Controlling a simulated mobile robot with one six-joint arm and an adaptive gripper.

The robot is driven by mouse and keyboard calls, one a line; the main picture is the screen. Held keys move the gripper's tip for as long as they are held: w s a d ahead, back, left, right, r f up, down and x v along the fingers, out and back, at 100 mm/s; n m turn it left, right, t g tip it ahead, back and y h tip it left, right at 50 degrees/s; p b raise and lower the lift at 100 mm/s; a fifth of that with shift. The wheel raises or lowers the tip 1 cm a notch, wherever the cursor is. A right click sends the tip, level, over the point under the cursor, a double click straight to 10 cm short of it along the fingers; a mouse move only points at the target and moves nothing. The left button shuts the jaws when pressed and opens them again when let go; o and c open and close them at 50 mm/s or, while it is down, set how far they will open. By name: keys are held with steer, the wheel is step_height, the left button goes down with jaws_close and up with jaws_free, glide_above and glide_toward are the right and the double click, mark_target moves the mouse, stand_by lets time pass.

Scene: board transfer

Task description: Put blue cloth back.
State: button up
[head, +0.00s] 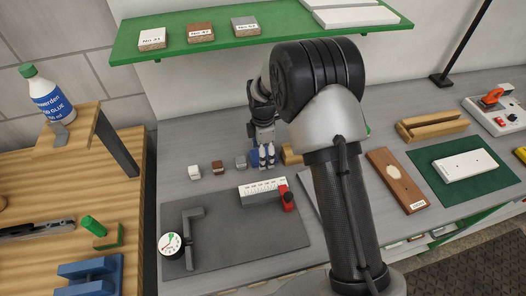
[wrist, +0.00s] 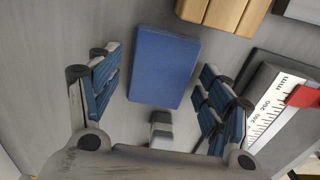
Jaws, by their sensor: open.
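The blue cloth (wrist: 164,66) looks like a flat blue block lying on the grey worktop in the wrist view. My gripper (wrist: 160,86) is open above it, with one finger on each side of the cloth and nothing held. In the head view my gripper (head: 265,158) points down over the worktop behind the white ruler block. There the cloth is mostly hidden by the fingers.
A small grey block (wrist: 160,131) lies just below the cloth in the wrist view, between the fingers. A wooden block (wrist: 226,12) lies beyond the cloth. The ruler (head: 262,191) with its red slider stands close on a dark mat (head: 240,238). A green shelf (head: 120,55) hangs above.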

steer(key=shift+r, duration=0.15)
steer(key=s+d+r+m+t+p, duration=0.1)
steer(key=s+d+r+m, duration=0.1)
steer(key=r, duration=0.9)
steer(key=s+d+r+m+p, duration=0.1)
steer(key=s+r+m+p, duration=0.1)
steer(key=r, duration=0.8)
steer(key=s+d+r+m+t, duration=0.1)
steer(key=s+d+r+m, duration=0.4)
steer(key=s+r, duration=0.4)
steer(key=s+d+m+t, duration=0.2)
steer(key=s+m, duration=0.9)
steer(key=s, duration=0.8)
steer(key=shift+d+t, duration=0.3)
steer(key=shift+d, duration=0.4)
